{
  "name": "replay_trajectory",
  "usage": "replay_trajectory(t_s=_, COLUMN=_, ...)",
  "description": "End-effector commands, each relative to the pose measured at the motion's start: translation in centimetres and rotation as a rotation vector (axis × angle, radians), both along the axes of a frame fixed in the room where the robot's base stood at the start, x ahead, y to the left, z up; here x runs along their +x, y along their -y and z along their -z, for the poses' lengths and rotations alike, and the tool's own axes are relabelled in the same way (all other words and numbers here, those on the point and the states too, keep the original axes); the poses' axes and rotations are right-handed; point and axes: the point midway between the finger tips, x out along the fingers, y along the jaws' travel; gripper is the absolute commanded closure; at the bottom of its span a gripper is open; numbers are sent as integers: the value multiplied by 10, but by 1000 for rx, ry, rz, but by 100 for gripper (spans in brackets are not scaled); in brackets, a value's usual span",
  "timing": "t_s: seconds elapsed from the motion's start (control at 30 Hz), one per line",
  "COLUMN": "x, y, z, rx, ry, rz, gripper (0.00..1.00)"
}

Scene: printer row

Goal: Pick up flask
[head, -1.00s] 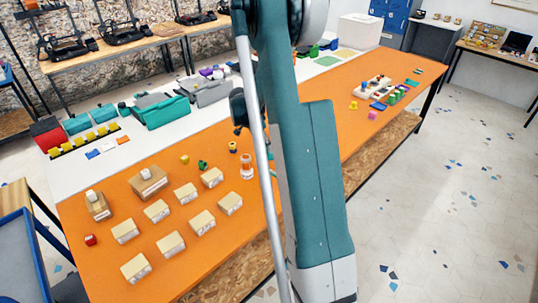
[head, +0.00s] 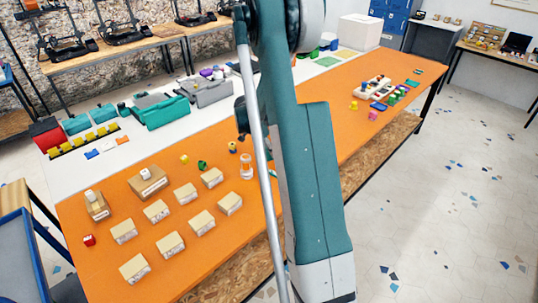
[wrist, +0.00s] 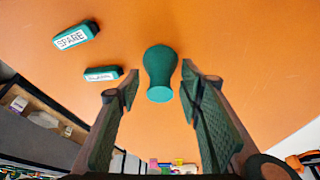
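A teal, bottle-shaped object, which looks like the flask (wrist: 160,65), is on the orange table in the wrist view, with its flat round end toward me. My gripper (wrist: 160,82) is open, one finger on each side of it, with a visible gap on both sides. I cannot tell how far the fingertips are from it in depth. In the head view my arm covers part of the table, and I cannot pick out this teal object or the fingertips there.
Two teal labelled pieces, one reading SPARE (wrist: 76,35), lie left of the flask. Several cream boxes (head: 230,203) and a clear container with orange (head: 246,166) stand on the orange table (head: 110,275).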

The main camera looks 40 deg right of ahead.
Motion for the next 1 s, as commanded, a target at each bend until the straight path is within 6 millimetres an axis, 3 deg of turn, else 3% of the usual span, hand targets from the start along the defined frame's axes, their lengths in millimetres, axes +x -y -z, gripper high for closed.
replay_trajectory(t_s=0.03, x=0, y=0, z=0, rx=0, ry=0, rz=0, gripper=63)
replay_trajectory(t_s=0.2, x=0, y=0, z=0, rx=0, ry=0, rz=0, gripper=85)
replay_trajectory(t_s=0.67, x=0, y=0, z=-3, rx=0, ry=0, rz=0, gripper=85)
replay_trajectory(t_s=1.0, x=0, y=0, z=-34, rx=0, ry=0, rz=0, gripper=85)
